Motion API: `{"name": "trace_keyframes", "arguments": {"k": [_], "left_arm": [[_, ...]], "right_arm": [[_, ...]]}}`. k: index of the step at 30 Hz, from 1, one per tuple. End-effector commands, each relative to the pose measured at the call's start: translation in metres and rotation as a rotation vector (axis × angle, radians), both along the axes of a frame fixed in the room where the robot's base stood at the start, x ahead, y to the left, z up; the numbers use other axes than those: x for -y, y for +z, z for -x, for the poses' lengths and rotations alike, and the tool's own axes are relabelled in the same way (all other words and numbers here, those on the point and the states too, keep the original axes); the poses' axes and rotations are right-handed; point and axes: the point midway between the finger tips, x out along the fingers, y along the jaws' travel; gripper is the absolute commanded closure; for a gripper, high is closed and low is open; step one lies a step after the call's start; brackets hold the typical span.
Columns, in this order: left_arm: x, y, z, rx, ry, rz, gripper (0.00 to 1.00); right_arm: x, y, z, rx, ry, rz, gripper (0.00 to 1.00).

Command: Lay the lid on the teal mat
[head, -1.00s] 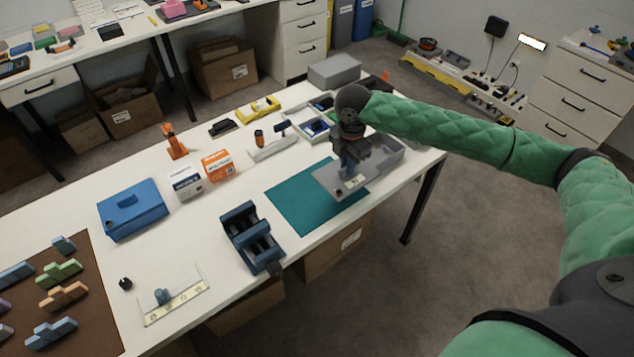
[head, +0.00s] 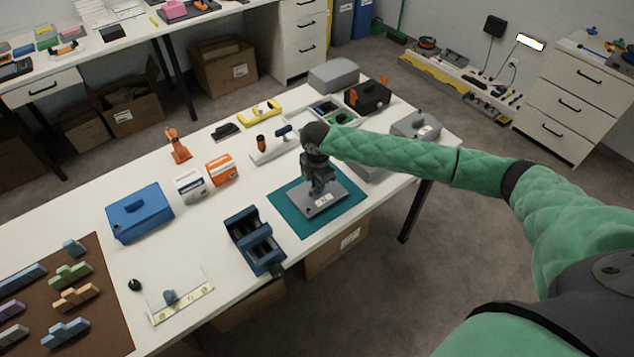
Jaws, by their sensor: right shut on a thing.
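The teal mat (head: 287,207) lies on the white table near its front edge, right of the dark blue vise-like block. The grey flat lid (head: 325,205) is over the middle of the mat, roughly level, with a small white label on it. I cannot tell if it touches the mat. My right gripper (head: 319,190) points down and is shut on the lid from above; its fingertips are partly hidden. My left gripper is not in view.
A dark blue block with rails (head: 255,240) stands left of the mat. A grey open box (head: 372,172) sits behind my right arm, partly hidden. Table front edge is close.

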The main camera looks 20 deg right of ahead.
Motion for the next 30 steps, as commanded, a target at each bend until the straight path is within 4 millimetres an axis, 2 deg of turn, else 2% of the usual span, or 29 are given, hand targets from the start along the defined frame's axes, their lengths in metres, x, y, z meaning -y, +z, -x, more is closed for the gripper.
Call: {"name": "trace_keyframes", "arguments": {"k": [13,14,17,26,30], "left_arm": [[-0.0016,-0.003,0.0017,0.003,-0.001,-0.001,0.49],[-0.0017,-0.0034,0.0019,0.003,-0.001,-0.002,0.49],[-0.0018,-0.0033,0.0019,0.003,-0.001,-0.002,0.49],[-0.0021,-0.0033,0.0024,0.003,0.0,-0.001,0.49],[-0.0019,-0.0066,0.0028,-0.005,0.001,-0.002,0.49]], "right_arm": [[0.0002,-0.0058,0.0003,-0.001,0.0,0.0,1.0],[0.0002,-0.0059,0.0003,0.0,0.0,0.0,0.84],[0.0003,-0.0057,0.0003,0.0,0.0,0.0,0.66],[0.0004,-0.0046,0.0001,0.0,0.0,0.0,0.66],[0.0005,0.0026,-0.0008,0.002,-0.001,0.0,0.66]]}}
